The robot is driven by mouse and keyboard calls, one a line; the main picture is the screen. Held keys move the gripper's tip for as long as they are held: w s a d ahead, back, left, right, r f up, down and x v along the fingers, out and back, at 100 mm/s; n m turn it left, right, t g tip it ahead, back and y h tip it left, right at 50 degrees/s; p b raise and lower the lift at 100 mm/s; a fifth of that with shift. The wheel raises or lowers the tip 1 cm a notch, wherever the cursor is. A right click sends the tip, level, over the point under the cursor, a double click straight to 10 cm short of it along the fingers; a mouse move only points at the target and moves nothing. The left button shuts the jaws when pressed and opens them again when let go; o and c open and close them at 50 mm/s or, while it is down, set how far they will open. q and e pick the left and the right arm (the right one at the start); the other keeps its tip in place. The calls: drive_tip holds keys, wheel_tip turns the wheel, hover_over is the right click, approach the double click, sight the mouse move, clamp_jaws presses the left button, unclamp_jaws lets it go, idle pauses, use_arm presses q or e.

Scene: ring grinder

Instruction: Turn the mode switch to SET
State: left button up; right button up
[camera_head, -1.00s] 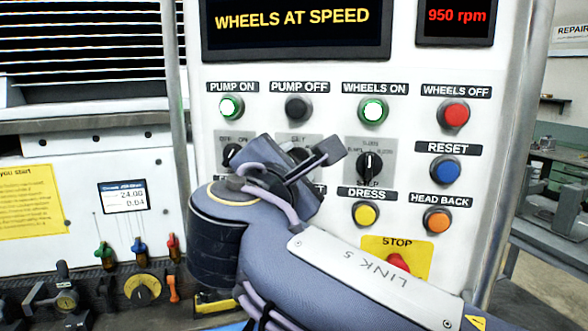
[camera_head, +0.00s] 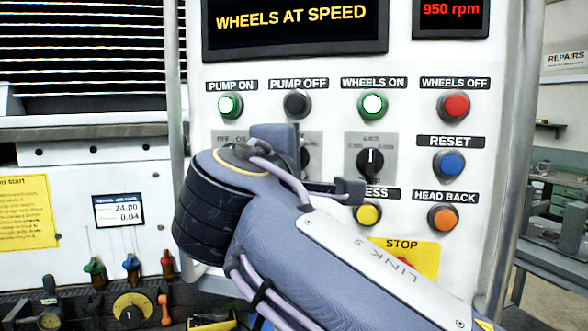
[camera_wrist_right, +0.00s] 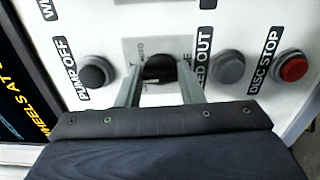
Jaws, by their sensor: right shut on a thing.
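The mode switch is a black rotary knob on a grey plate, below the PUMP OFF button. It shows in the right wrist view (camera_wrist_right: 160,68), and its right edge shows beside my arm in the head view (camera_head: 305,157). My right gripper (camera_wrist_right: 161,80) has one finger on each side of the knob and is shut on it. The knob's pointer and most of the plate's lettering are hidden or too blurred to read, so I cannot tell its setting. My right forearm covers the lower middle of the panel in the head view. My left gripper is not in view.
Close by are the PUMP OFF button (camera_head: 297,104), another rotary switch (camera_head: 370,162), the yellow DRESS button (camera_head: 367,214) and a grey button (camera_wrist_right: 229,67). The red DISC STOP button (camera_wrist_right: 292,68) is farther right. The display (camera_head: 295,25) reads WHEELS AT SPEED.

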idle(0.3)
drive_tip(key=o, duration=1)
drive_tip(key=shift+s, duration=0.15)
drive_tip(key=b+v, duration=0.1)
drive_tip(key=v, duration=0.6)
drive_tip(key=shift+s+a+b, duration=0.1)
drive_tip(key=shift+s+b, duration=0.15)
drive_tip(key=shift+b, duration=0.1)
